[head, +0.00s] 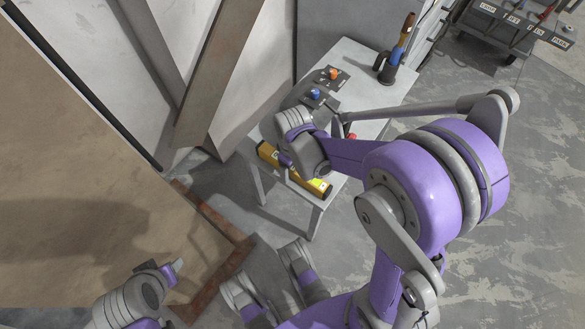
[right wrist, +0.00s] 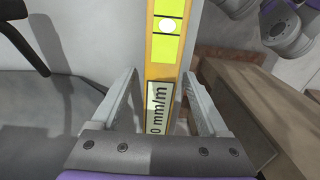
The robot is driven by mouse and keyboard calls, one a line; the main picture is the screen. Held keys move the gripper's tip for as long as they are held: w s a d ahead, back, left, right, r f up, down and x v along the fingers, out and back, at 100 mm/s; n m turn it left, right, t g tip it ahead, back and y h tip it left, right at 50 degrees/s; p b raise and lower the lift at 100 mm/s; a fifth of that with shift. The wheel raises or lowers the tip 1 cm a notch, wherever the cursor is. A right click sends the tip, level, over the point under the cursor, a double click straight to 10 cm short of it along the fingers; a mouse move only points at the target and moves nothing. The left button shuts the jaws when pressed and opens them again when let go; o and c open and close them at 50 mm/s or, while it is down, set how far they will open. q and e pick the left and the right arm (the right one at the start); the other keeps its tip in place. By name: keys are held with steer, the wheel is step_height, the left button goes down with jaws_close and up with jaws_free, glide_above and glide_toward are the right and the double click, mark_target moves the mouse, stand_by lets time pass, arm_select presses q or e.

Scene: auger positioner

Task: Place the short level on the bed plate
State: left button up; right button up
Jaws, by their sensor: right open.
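The short level (head: 319,187) is a yellow bar with a bright green-yellow vial window. It lies along the near edge of a white table, its middle partly hidden by my right gripper (head: 287,160). In the right wrist view the level (right wrist: 163,50) runs between the two fingers of my right gripper (right wrist: 160,85). These fingers are apart, one on each side of the bar, with a gap visible at the left. My left gripper (head: 176,267) is at the lower left, away from the level, its jaws unclear. I cannot tell for sure which surface is the bed plate.
The white table (head: 372,92) also holds a blue knob (head: 315,94) and an orange knob (head: 334,73) on dark plates, and a dark holder (head: 387,70) with a tool. A large tan panel (head: 80,190) fills the left. A cart (head: 515,25) stands at the upper right.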

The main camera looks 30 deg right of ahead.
jaws_close()
stand_by(0.4)
